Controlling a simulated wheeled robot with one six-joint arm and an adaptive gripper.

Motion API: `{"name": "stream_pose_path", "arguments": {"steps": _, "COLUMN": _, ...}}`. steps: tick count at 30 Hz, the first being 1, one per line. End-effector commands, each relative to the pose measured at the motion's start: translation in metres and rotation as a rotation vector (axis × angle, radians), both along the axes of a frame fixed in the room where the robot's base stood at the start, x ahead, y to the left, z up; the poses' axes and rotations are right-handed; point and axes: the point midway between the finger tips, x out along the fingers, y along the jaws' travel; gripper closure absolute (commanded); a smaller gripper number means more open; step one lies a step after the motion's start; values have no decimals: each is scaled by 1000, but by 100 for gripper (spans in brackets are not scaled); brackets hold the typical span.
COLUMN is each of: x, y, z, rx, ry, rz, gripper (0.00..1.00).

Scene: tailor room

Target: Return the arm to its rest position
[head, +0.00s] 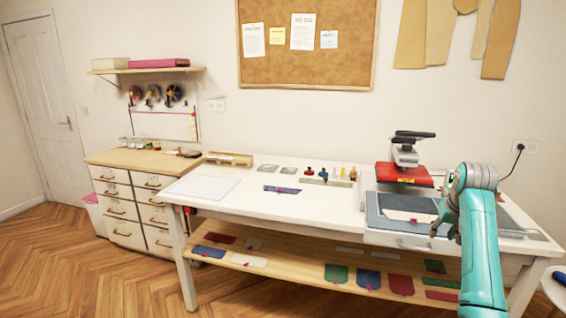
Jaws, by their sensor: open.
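My teal arm rises at the right of the head view, in front of the white work table (330,208). Its grey wrist is bent over, and my gripper (437,226) points down at the right end of the table. It is open, with no held object visible. It hangs over or near the grey tray (381,224) by the press; I cannot tell its exact height. A white piece (400,214) with a small red mark lies on that tray, just left of my gripper. My arm hides part of the table's right end.
A red-and-grey press (403,175) stands right behind my gripper. Several small stamp-like items (323,174) and a blue piece (282,190) lie mid-table. A lower shelf (305,270) holds coloured pieces. A drawer cabinet (130,205) stands left. The wooden floor at front left is free.

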Motion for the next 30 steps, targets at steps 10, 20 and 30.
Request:
{"name": "stream_pose_path", "arguments": {"steps": 10, "x": -6, "y": 22, "z": -83, "rx": -15, "ry": -52, "rz": 15, "gripper": 59}}
{"name": "stream_pose_path", "arguments": {"steps": 20, "x": -45, "y": 67, "z": -210, "rx": -42, "ry": -150, "rz": 43, "gripper": 59}}
{"name": "stream_pose_path", "arguments": {"steps": 30, "x": -118, "y": 119, "z": -312, "rx": -67, "ry": -259, "rz": 75, "gripper": 59}}
